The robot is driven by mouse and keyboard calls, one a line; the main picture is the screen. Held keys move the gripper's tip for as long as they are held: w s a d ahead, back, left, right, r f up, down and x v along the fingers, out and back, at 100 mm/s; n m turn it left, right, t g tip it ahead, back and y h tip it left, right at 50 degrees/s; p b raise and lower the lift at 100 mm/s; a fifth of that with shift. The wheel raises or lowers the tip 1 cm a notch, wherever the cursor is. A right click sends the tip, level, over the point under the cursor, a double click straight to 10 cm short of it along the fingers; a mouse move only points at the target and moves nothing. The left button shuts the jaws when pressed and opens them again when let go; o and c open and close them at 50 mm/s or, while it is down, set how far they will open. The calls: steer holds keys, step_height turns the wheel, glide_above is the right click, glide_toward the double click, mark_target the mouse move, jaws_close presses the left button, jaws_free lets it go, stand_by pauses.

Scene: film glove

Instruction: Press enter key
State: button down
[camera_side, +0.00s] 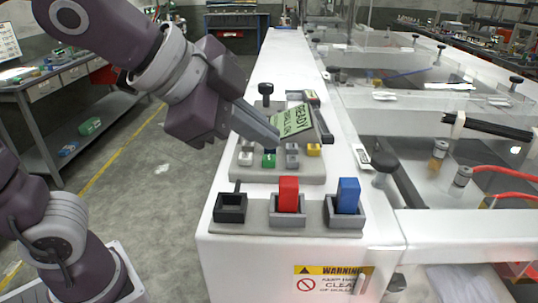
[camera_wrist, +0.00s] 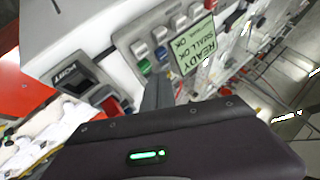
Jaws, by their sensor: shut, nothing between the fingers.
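A grey key panel (camera_side: 258,174) sits on the white bench and has rows of small keys. In the side view I see a white key (camera_side: 245,158), a green key (camera_side: 268,160), a grey key (camera_side: 291,159) and a yellow key (camera_side: 313,150). No key carries a label that I can read, so I cannot tell which is enter. A tilted green display (camera_side: 296,120) behind them reads READY. My gripper (camera_side: 273,141) is shut and empty, its tips low over the keys near the green one. Contact cannot be told. The wrist view shows the fingers (camera_wrist: 154,93) beside the green key (camera_wrist: 145,67).
Black knobs (camera_side: 266,90) rise near the panel. Clear guards and hoses lie to the right. The floor at left is open.

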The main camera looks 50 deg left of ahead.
steer(key=shift+r, duration=2.6)
steer(key=s+a+f+n+g+y, duration=0.1)
steer(key=s+a+f+n+g, duration=0.2)
steer(key=s+a+f+n, duration=0.7)
step_height(320, 180, down, 3)
steer(key=shift+s+a+f+n, duration=0.15)
steer(key=shift+s+n, duration=0.25)
steer(key=shift+s, duration=0.8)
